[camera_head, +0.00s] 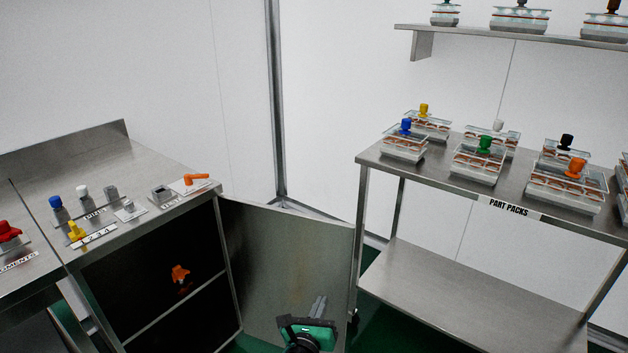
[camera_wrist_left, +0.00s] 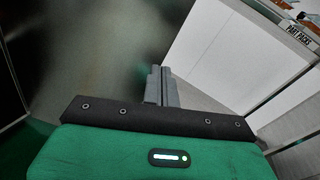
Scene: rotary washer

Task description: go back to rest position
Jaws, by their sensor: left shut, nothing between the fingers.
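My left gripper (camera_head: 319,307) is at the bottom middle of the head view, in front of the open metal cabinet door (camera_head: 290,258). Its fingers are together with nothing between them, and they also show shut in the left wrist view (camera_wrist_left: 160,84). The door (camera_wrist_left: 85,50) fills the upper left of the wrist view. I cannot tell whether the gripper touches the door. My right gripper is in neither view.
The steel counter (camera_head: 165,175) at left carries small coloured knobs and an orange handle (camera_head: 196,178). The dark cabinet below holds an orange object (camera_head: 181,273). The part-packs table (camera_head: 455,205) stands at right, with a wall shelf (camera_head: 520,38) above.

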